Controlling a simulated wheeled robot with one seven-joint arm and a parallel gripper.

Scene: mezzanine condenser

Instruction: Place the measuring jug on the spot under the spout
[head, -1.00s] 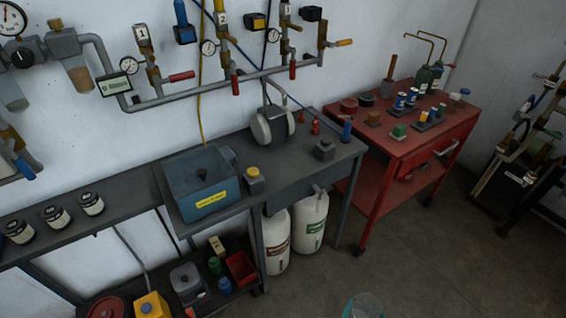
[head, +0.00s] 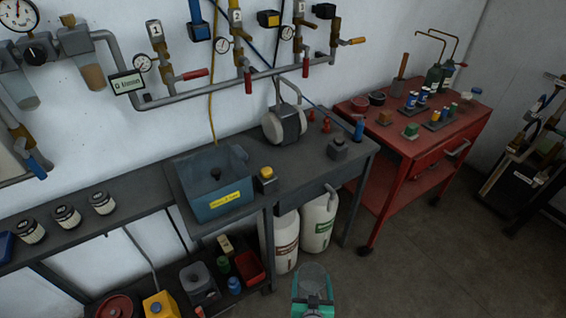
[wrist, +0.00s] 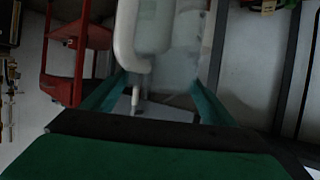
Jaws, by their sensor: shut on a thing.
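The measuring jug (head: 314,276) is clear and colourless, at the bottom of the head view. My teal gripper (head: 313,301) is shut on it and holds it in front of the bench, above the floor. In the wrist view the teal fingers of my gripper (wrist: 158,88) stand on either side of the jug, whose see-through outline is hard to separate from the pale shapes behind. A short grey spout-like pipe (head: 329,188) shows at the front edge of the grey bench (head: 310,165). The spot under a spout cannot be made out clearly.
Two white canisters (head: 318,223) stand below the bench. A blue-grey box (head: 214,183) and a round grey-white unit (head: 285,124) sit on the bench. A red cart (head: 415,150) stands at the right. Floor (head: 400,275) is open in front of it.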

